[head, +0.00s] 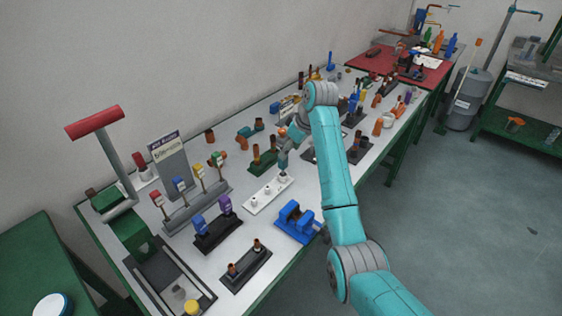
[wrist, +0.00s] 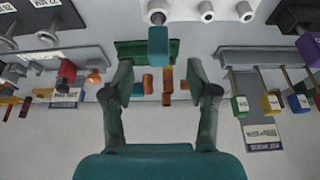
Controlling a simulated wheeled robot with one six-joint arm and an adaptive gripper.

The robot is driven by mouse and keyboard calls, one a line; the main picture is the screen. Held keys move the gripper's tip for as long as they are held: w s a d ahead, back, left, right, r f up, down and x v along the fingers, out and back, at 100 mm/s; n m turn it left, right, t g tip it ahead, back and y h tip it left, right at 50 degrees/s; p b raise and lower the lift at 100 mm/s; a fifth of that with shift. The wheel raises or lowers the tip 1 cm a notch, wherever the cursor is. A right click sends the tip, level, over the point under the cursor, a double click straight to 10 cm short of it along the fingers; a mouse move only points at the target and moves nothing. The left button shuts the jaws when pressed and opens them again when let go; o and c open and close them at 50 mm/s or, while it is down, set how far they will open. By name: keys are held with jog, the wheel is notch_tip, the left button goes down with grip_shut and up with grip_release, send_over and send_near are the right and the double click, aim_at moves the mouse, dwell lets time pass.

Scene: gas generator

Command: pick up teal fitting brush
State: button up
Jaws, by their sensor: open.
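A teal block-shaped handle, which looks like the teal fitting brush (wrist: 158,46), stands at the white rack near the top middle of the wrist view. A grey round part shows at its far end. My gripper (wrist: 158,78) is open, with one finger to each side of the handle's line. The handle's near end lies about level with the fingertips, and I see no contact. In the head view my gripper (head: 284,158) is above the right end of the white rack (head: 262,200), and the brush is mostly hidden there.
A green holder with brown fittings (head: 262,162) is close behind my gripper. A blue vise (head: 297,222) stands to the front right. A grey rack of coloured tools (head: 197,205) and a black stand (head: 218,235) are to the left. The white table is crowded.

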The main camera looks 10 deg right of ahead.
aim_at(283, 168)
jog(key=shift+x, duration=4.05)
jog(key=shift+d, duration=0.1)
jog(key=c, duration=1.1)
